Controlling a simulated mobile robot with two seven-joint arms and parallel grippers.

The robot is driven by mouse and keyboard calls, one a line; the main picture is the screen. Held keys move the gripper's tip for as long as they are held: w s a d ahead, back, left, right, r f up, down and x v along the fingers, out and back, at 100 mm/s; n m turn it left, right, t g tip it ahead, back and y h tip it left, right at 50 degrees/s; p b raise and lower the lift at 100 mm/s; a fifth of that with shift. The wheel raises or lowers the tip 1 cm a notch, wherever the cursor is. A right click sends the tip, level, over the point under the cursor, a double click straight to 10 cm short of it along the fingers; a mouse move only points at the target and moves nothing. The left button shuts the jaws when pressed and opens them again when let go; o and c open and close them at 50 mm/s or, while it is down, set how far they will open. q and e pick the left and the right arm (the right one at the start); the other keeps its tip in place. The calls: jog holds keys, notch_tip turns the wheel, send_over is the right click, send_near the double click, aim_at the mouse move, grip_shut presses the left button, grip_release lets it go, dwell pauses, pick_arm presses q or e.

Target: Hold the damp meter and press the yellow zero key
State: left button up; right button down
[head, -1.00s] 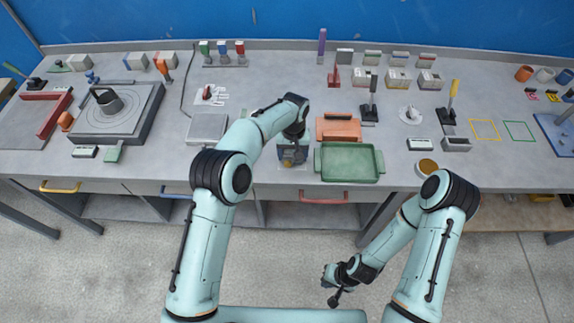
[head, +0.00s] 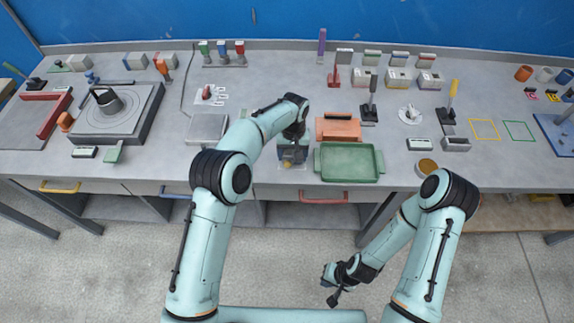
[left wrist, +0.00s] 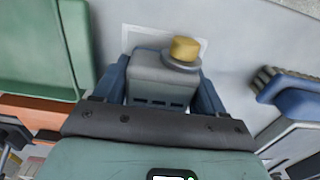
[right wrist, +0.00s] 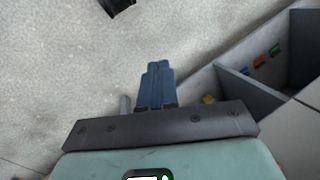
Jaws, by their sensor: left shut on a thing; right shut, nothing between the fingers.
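The damp meter (left wrist: 160,85) is a grey block with dark slots. Its yellow zero key (left wrist: 185,48) is a round knob on a grey collar, and it also shows in the head view (head: 287,164). My left gripper (left wrist: 164,88) is shut on the meter, one blue finger on each side; it also shows in the head view (head: 292,153). The fingers and wrist hide part of the meter. My right gripper (head: 333,300) is shut and empty, low in front of the bench and well away from the meter. Its blue fingers meet in the right wrist view (right wrist: 156,85).
A pale rectangle (left wrist: 130,38) is marked on the bench beneath the meter. A green tray (head: 349,178) stands close to its right, with an orange block (head: 338,130) behind. A grey plate (head: 207,128) lies to the left. Drawer handles (head: 323,197) jut from the bench front.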

aim_at(288, 164)
jog(key=w+a+r+m+t+h, duration=0.1)
jog(key=w+a+r+m+t, duration=0.4)
jog(key=w+r+m, duration=0.55)
jog(key=w+a+r+m+t, duration=0.2)
jog(key=w+a+r+m, duration=0.1)
jog(key=r+m, duration=0.3)
jog(key=w+a+r+m+t, duration=0.2)
jog(key=a+r+m, duration=0.3)
jog(key=m, duration=0.3)
jog(key=shift+w+a+r, duration=0.15)
jog(key=shift+w+r, duration=0.2)
jog(key=shift+w, duration=0.3)
jog(key=shift+w, duration=4.45)
jog(key=shift+w, duration=0.1)
jog(key=shift+w, duration=0.3)
